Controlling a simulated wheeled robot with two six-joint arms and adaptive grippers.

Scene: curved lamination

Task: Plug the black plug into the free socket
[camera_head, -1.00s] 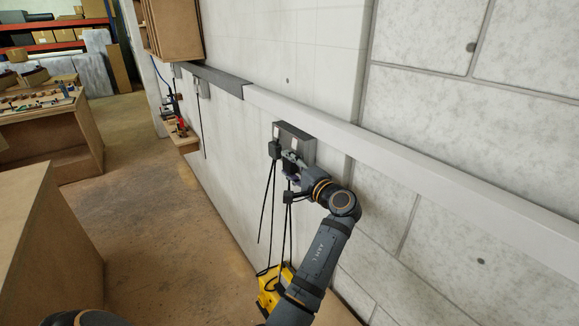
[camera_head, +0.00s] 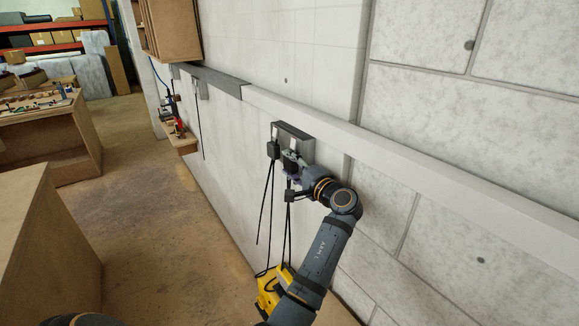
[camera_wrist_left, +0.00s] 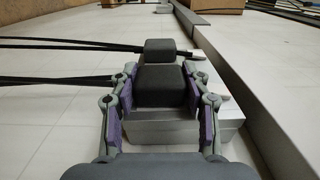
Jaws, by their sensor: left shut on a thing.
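The grey socket box (camera_head: 310,150) is fixed to the wall below the long rail; it also shows in the left wrist view (camera_wrist_left: 190,130). One black plug (camera_head: 273,149) sits at its left part and is the farther block in the left wrist view (camera_wrist_left: 158,50). My left gripper (camera_head: 290,168) is at the box, beside that plug. In the left wrist view its pads (camera_wrist_left: 162,98) are shut on the nearer black plug (camera_wrist_left: 160,84), right at the box. The socket opening is hidden, so I cannot tell how deep this plug sits. My right gripper is not in view.
A pale rail (camera_head: 400,155) juts out along the wall above. A wooden bench (camera_head: 50,240) stands at left, with open floor between.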

